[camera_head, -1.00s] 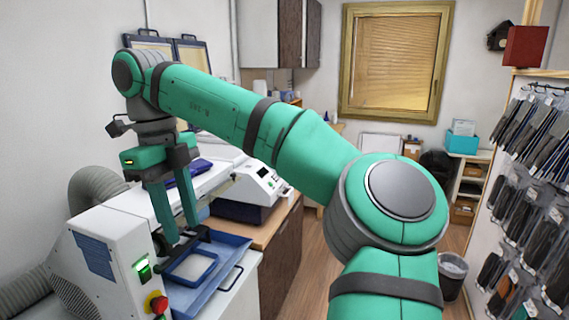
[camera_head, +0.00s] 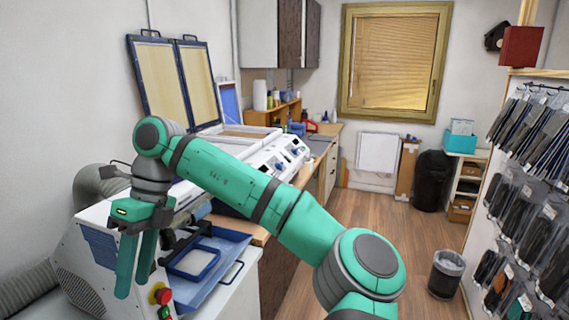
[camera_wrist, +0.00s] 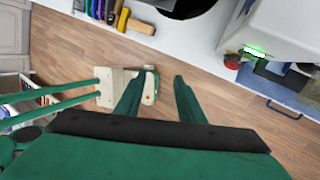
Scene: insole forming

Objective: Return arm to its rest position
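My gripper (camera_head: 134,289) hangs fingers down at the left in the head view, in front of the white machine (camera_head: 80,262). Its two green fingers stand apart with nothing held between them. The wrist view also shows both fingers of my gripper (camera_wrist: 158,77) apart, with floor and a light wooden piece far below. My green arm (camera_head: 240,190) is bent and reaches from the lower right to the left. My gripper and fingers hide part of the machine's front.
A blue tray (camera_head: 236,238) sits beside the machine, right of my gripper. A red emergency button (camera_head: 162,295) is close to the fingers. A trash bin (camera_head: 446,272) stands by the rack of hanging packs (camera_head: 530,190). The wooden floor (camera_head: 400,235) is open in the middle.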

